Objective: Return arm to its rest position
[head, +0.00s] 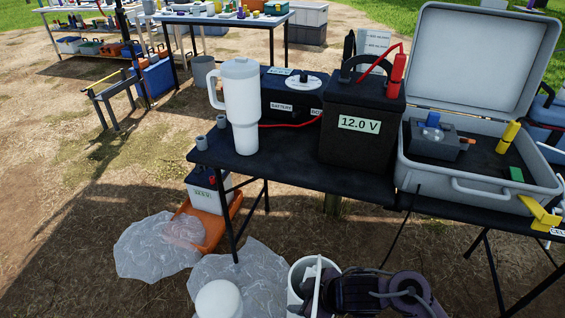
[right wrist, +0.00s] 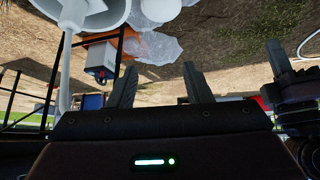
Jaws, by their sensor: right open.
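My right arm comes in at the bottom of the head view, low in front of the black table (head: 285,170). My right gripper (head: 325,292) is partly hidden there, beside a white bucket (head: 300,272); I cannot tell whether they touch. In the right wrist view, the two dark fingers of the gripper (right wrist: 160,72) stand apart with nothing between them. Bare ground shows past them.
The table holds a white mug (head: 241,100), a 12.0 V battery (head: 360,115) and an open grey case (head: 480,190). Clear plastic bags (head: 155,250), an orange tray (head: 212,232) and a white round object (head: 218,300) are on the ground. Ground at left is open.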

